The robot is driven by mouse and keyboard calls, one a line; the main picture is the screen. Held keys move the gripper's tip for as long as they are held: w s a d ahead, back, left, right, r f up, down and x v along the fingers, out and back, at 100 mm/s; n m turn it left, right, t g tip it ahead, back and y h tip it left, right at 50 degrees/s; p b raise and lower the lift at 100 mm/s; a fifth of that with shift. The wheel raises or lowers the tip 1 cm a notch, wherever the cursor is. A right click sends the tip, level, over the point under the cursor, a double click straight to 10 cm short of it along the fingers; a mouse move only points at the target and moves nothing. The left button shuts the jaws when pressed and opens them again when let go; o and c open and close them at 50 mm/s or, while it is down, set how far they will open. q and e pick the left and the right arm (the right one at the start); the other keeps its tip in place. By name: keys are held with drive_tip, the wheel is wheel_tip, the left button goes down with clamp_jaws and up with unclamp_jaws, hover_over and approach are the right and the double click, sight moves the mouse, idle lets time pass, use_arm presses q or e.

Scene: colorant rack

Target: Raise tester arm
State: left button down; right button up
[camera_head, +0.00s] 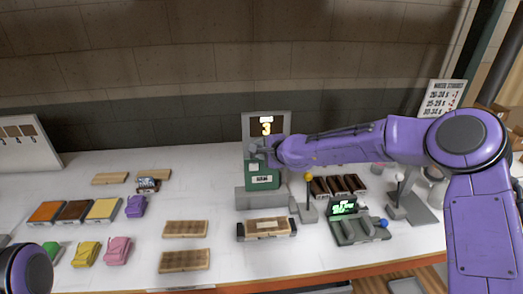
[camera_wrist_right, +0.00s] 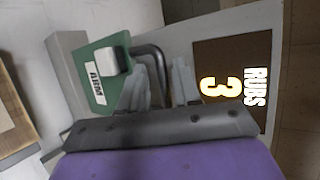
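The tester is a green block (camera_head: 262,172) with a white label on a grey base (camera_head: 258,198), at the back middle of the table. In the right wrist view the green block (camera_wrist_right: 100,98) carries a pale knob and a dark bent bar handle (camera_wrist_right: 153,57). My right gripper (camera_wrist_right: 164,82) is at the tester, its two grey fingers apart, with the handle's lower end between them. Contact between fingers and handle cannot be told. In the head view the right gripper (camera_head: 257,146) partly covers the tester's top. My left gripper is out of view.
A display reading 3 (camera_head: 266,127) stands behind the tester. In front is a wooden block in a dark holder (camera_head: 267,228). A yellow-knobbed lever (camera_head: 308,190), dark blocks (camera_head: 338,186) and a green-screen scale (camera_head: 358,228) stand to the right. Coloured blocks and cloths lie left.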

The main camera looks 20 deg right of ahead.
drive_tip(key=shift+s+f, duration=0.1)
drive_tip(key=b+v, duration=0.2)
drive_tip(key=v, duration=0.8)
drive_tip(key=shift+s, duration=0.15)
drive_tip(key=shift+d, duration=0.1)
drive_tip(key=shift+s, duration=0.1)
